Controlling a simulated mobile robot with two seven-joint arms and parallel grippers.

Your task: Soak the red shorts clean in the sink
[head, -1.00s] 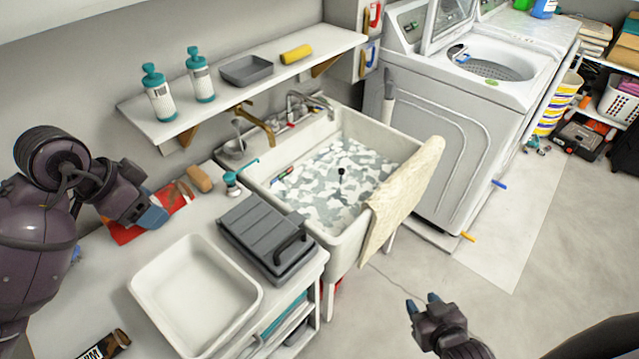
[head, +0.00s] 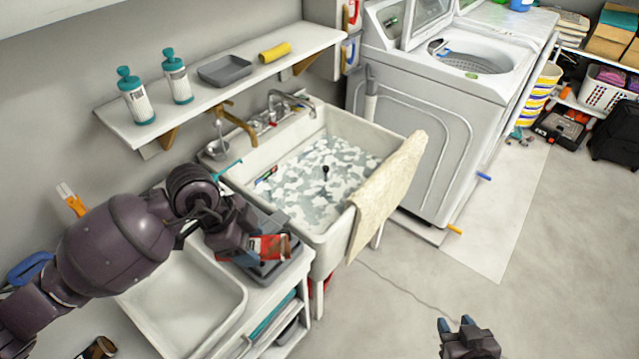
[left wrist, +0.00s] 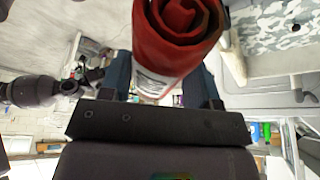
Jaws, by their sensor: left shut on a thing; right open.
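My left gripper (head: 250,240) is shut on the red shorts (head: 272,246), above the grey lidded box beside the sink. In the left wrist view the shorts (left wrist: 178,38) look like a rolled red bundle between the two fingers (left wrist: 165,85). The white sink (head: 352,125) stands to the right of them. It holds water with a mottled white and grey-green surface, and a small black-topped thing stands in the middle. My right gripper (head: 457,323) is open and empty at the bottom, over the floor.
A beige cloth (head: 392,190) hangs over the sink's right rim. A gold faucet (head: 238,122) is at its back left. A white basin (head: 232,312) and the grey box (head: 290,268) are on the counter. A wall shelf (head: 225,95) hangs above.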

